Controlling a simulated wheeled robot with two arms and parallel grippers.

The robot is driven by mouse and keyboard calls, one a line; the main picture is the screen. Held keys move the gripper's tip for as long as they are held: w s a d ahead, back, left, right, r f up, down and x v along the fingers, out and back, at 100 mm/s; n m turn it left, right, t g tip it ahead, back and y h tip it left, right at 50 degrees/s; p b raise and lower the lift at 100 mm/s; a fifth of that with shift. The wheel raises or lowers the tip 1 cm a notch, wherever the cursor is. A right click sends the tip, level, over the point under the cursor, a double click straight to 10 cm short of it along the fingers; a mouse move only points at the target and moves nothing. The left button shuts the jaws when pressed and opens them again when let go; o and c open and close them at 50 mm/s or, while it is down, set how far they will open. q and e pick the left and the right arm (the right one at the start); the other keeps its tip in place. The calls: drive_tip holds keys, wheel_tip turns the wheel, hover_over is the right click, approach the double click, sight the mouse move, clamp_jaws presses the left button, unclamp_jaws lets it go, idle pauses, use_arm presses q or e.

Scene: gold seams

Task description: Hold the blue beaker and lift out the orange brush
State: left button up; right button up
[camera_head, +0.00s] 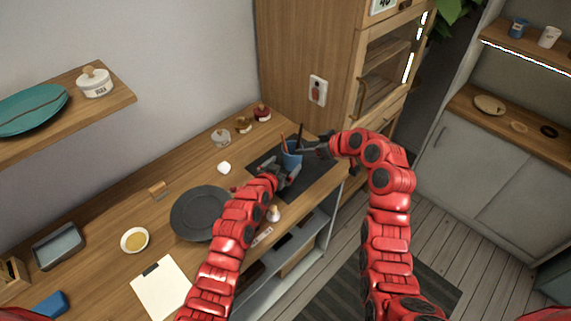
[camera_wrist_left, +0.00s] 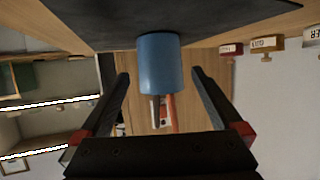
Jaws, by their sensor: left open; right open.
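The blue beaker (camera_head: 291,160) stands on a dark mat (camera_head: 318,180) on the wooden counter. The orange brush (camera_head: 285,146) sticks up out of it, beside a darker handle (camera_head: 299,134). My left gripper (camera_head: 283,172) is at the near side of the beaker; in the left wrist view (camera_wrist_left: 160,85) its open fingers point at the beaker (camera_wrist_left: 159,64), which lies between their lines and beyond the tips. The orange brush (camera_wrist_left: 172,112) shows there past the beaker's rim. My right gripper (camera_head: 308,146) is open close to the beaker's right side, near the handles; whether it touches anything is unclear.
A dark plate (camera_head: 198,213) lies left of my left arm. Small jars (camera_head: 263,113) stand along the wall behind the mat. A white egg-like object (camera_head: 224,168) and a small knobbed item (camera_head: 273,213) are nearby. A tall wooden cabinet (camera_head: 300,60) rises behind.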

use_arm(q)
drive_tip(key=x, duration=0.5)
drive_tip(key=shift+w+d+f, duration=0.1)
drive_tip(key=shift+w+f, duration=0.25)
drive_tip(key=shift+w, duration=0.25)
drive_tip(key=shift+w+d+f, duration=0.25)
drive_tip(key=shift+w+d, duration=0.1)
drive_tip(key=shift+w, duration=0.05)
drive_tip(key=c, duration=1.4)
use_arm(e)
drive_tip(key=shift+w+a, duration=0.2)
drive_tip(key=shift+a, duration=0.1)
drive_tip(key=shift+c, duration=0.2)
drive_tip(key=m+g+h, duration=0.2)
drive_tip(key=m+h, duration=0.4)
drive_tip(key=h, duration=0.2)
approach(285, 145)
drive_tip(key=shift+x, duration=5.2)
